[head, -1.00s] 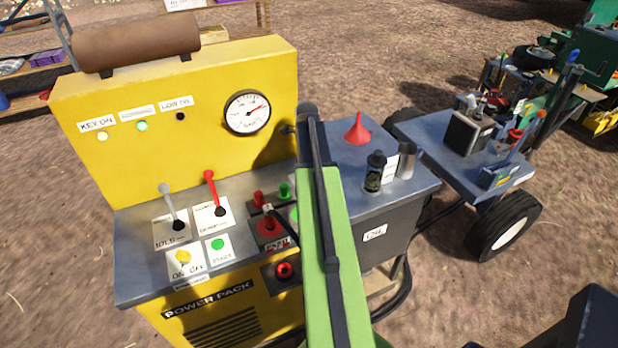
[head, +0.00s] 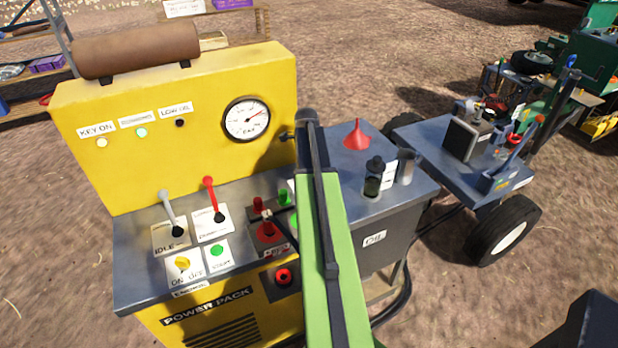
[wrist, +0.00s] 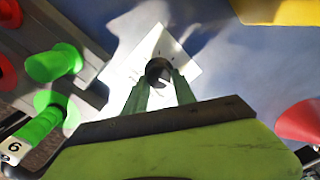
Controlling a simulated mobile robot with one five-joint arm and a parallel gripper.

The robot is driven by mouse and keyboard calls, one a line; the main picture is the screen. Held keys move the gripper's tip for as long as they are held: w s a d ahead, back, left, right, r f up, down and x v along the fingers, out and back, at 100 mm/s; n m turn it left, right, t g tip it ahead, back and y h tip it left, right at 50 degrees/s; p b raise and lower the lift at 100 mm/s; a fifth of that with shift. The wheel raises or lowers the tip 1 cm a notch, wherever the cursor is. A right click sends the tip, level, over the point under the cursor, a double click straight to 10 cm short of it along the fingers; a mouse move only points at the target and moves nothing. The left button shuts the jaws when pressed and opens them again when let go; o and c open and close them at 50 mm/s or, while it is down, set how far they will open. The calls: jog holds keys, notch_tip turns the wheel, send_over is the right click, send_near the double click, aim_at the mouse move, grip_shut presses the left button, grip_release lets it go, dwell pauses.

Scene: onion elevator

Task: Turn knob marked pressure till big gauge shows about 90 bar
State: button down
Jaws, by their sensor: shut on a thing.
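The big round gauge (head: 246,119) is on the yellow panel of the power pack. In the wrist view a dark round knob (wrist: 158,69) stands on a white plate (wrist: 181,51). My gripper (wrist: 160,80) is shut on this knob, one green finger at each side. No pressure label can be read on the plate. In the head view my green arm hides the knob and the gripper.
Left of my arm stand a red lever (head: 212,195), a grey lever (head: 169,212) and red and green connectors. A red funnel (head: 356,136) and a dark bottle (head: 373,178) stand on the grey box at right. A wheeled cart (head: 440,150) is further right.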

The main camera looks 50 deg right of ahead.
jog(key=n, duration=0.4)
jog(key=shift+a+f, duration=0.1)
jog(key=shift+a, duration=0.05)
jog(key=n, duration=0.3)
jog(key=shift+w+n, duration=0.15)
jog(key=shift+n, duration=0.25)
jog(key=n, duration=1)
jog(key=shift+w+n, duration=0.1)
jog(key=shift+n, duration=0.3)
jog(key=n, duration=0.3)
jog(key=shift+n, duration=0.3)
jog(key=n, duration=0.4)
jog(key=shift+n, duration=1.8)
